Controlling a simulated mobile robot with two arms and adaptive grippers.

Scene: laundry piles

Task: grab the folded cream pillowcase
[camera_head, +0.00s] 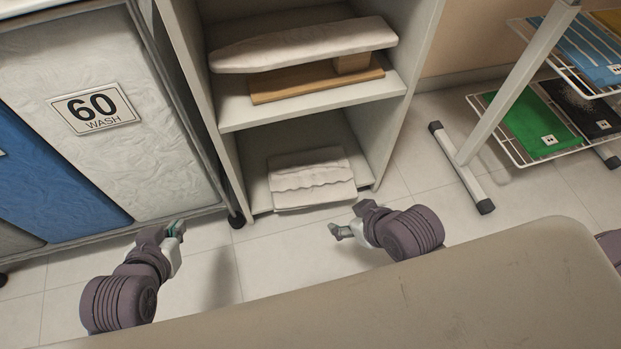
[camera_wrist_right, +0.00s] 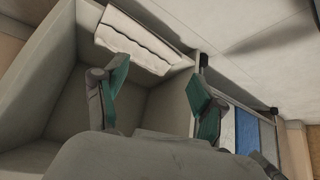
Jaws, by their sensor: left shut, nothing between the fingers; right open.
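A folded cream pillowcase (camera_head: 311,178) lies flat on the bottom shelf of the open cabinet, near its front edge. It also shows in the right wrist view (camera_wrist_right: 138,40), at the top, beyond the fingers. My right gripper (camera_head: 335,230) is in front of the cabinet, to the lower right of the pillowcase and apart from it. Its two green-padded fingers (camera_wrist_right: 160,95) are spread open with nothing between them. My left gripper (camera_head: 178,229) is shut and empty, in front of the laundry sorter at the left.
The cabinet's middle shelf (camera_head: 225,113) bears a small ironing board (camera_head: 305,46). A laundry sorter with a "60 WASH" bag (camera_head: 140,150) stands at the left. A rack with wire shelves (camera_head: 555,150) stands at the right, its foot on the tiles. A beige surface (camera_head: 400,300) fills the foreground.

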